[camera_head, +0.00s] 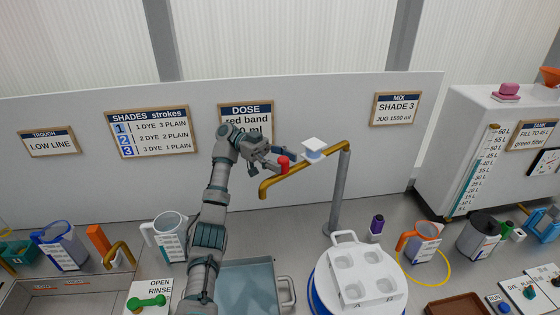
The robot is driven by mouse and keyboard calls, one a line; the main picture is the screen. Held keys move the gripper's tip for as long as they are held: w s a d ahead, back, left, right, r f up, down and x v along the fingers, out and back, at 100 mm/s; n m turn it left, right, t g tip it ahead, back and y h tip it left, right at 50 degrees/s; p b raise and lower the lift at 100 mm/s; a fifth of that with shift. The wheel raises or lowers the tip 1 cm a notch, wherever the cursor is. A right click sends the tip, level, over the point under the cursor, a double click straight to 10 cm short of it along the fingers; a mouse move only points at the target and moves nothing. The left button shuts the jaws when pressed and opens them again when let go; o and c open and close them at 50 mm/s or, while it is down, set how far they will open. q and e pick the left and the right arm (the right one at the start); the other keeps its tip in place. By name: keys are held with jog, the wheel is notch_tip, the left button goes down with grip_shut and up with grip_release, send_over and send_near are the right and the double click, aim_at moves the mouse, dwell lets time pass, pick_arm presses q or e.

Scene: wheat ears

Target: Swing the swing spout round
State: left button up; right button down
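The swing spout (318,160) is a brass pipe on top of a grey upright post (340,195). It reaches left from the post, and its tip bends down over the basin side. A red knob (283,164) stands on the pipe near its outer end. A white and pale-blue block (314,148) shows at the middle of the pipe. My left gripper (276,160) is at the red knob, its fingers close around or beside it. Whether they are closed on the knob is too small to tell. My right gripper is out of view.
Below the spout are a blue-grey basin (262,267) and a white drum lid with cups (358,273). Jugs stand left (168,237) and right (420,240). A white tank (470,135) stands at the right. A signed back panel (300,90) runs behind.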

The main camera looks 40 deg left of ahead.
pick_arm(q)
jog(key=shift+s+a+r, duration=0.1)
jog(key=shift+s+r, duration=0.1)
notch_tip(320, 180, up, 10)
jog(key=shift+w+f, duration=0.2)
jog(key=shift+w, duration=0.05)
